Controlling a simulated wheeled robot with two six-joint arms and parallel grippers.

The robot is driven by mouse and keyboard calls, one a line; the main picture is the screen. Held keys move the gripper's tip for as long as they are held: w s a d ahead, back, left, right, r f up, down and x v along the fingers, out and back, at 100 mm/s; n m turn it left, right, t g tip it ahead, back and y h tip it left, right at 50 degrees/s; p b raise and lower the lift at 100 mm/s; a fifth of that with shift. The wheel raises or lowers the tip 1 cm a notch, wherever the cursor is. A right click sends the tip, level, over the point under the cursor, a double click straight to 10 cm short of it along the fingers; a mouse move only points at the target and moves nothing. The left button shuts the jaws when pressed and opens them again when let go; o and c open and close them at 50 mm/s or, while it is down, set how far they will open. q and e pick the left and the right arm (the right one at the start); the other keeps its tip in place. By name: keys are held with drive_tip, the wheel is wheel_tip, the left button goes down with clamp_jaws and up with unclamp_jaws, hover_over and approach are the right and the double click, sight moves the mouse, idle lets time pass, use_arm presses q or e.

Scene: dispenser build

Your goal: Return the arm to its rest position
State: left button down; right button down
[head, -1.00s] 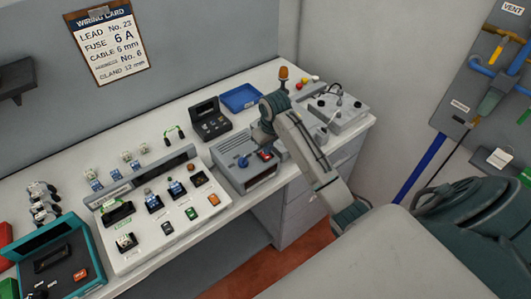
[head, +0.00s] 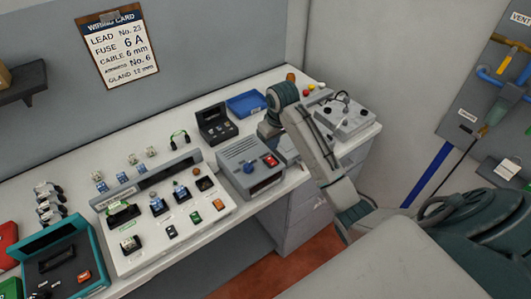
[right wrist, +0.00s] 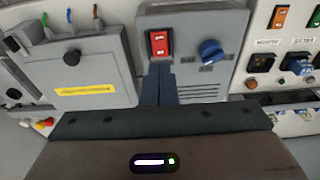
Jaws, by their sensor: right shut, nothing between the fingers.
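My right arm reaches in from the lower right of the head view. Its gripper (head: 268,131) hangs over the bench just right of a grey box (head: 240,152) with a blue knob and a red rocker switch. In the right wrist view the narrow dark fingers (right wrist: 172,82) are together and empty. They point toward the front of the grey box, with the red switch (right wrist: 159,42) and the blue knob (right wrist: 211,52) beyond them. The fingertips are hard to make out in the head view. My left gripper is not in view.
A white switch panel (head: 150,253) and a teal case (head: 92,235) stand left on the bench. A black open case (head: 213,125) and a blue tray (head: 246,103) are behind. A grey unit with cables (head: 350,122) stands right. Floor (head: 243,278) shows in front.

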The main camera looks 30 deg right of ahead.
drive_tip(key=s+a+f, duration=0.3)
drive_tip(key=s+f, duration=0.1)
drive_tip(key=s, duration=0.4)
drive_tip(key=s+a+f, duration=0.3)
drive_tip(key=s+f, duration=0.2)
drive_tip(key=s, duration=0.3)
drive_tip(key=s+a+r+t+h, duration=0.1)
drive_tip(key=s+a+r+t, duration=0.15)
drive_tip(key=s, duration=1.35)
wheel_tip(320, 180, down, 39)
drive_tip(key=d+g+b, duration=0.2)
drive_tip(key=b, duration=0.6)
drive_tip(key=s+f+b, duration=0.3)
drive_tip(key=s+f, duration=0.6)
drive_tip(key=f, duration=0.3)
drive_tip(key=s+d+f+g+b, duration=0.1)
drive_tip(key=s+f+b, duration=0.2)
drive_tip(key=s+f, duration=0.6)
wheel_tip(320, 180, down, 4)
drive_tip(key=shift+s+d+f, duration=0.1)
drive_tip(key=shift+s+d, duration=0.1)
drive_tip(key=shift+s, duration=0.15)
